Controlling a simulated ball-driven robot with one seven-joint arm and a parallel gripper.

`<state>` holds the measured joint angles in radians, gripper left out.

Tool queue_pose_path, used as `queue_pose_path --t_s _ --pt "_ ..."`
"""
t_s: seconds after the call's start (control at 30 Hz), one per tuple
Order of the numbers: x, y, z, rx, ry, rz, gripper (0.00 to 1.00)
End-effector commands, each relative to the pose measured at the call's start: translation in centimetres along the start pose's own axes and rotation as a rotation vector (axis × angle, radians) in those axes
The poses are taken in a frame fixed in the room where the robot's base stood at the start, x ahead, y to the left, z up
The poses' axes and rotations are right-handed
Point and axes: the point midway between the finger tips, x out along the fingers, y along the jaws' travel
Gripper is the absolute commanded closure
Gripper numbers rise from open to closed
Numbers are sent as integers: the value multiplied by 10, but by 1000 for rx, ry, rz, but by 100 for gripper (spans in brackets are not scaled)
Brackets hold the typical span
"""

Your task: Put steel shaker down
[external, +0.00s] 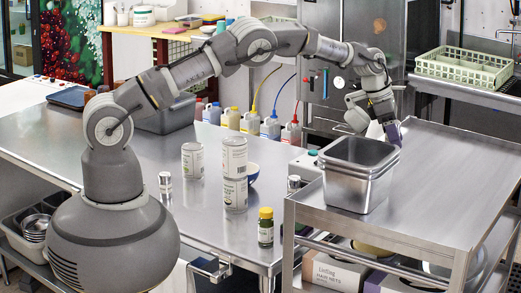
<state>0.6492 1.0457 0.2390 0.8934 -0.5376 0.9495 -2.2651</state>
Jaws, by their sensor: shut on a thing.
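My gripper (391,133) is at the right, low over the steel trolley top (455,165), just behind the nested steel pans (345,187). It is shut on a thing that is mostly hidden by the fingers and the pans. I cannot make out its shape or whether it touches the trolley top. A small steel shaker-like cylinder (165,186) stands upright on the long steel counter (120,140), well away from my gripper.
White cans (235,158) stand on the counter, two of them stacked, with a yellow-capped jar (265,228) at its front edge. Several bottles with coloured caps (250,121) line the back. A pale dish rack (464,68) sits at far right. The trolley's right part is clear.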

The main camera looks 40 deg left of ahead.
Motion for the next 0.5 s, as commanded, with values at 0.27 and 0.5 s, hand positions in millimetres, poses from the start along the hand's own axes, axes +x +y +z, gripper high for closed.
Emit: queue_pose_path --t_s 0.27,0.5 --pt "38 0 -16 0 0 0 87" --pt "63 1 -26 0 -2 2 87"
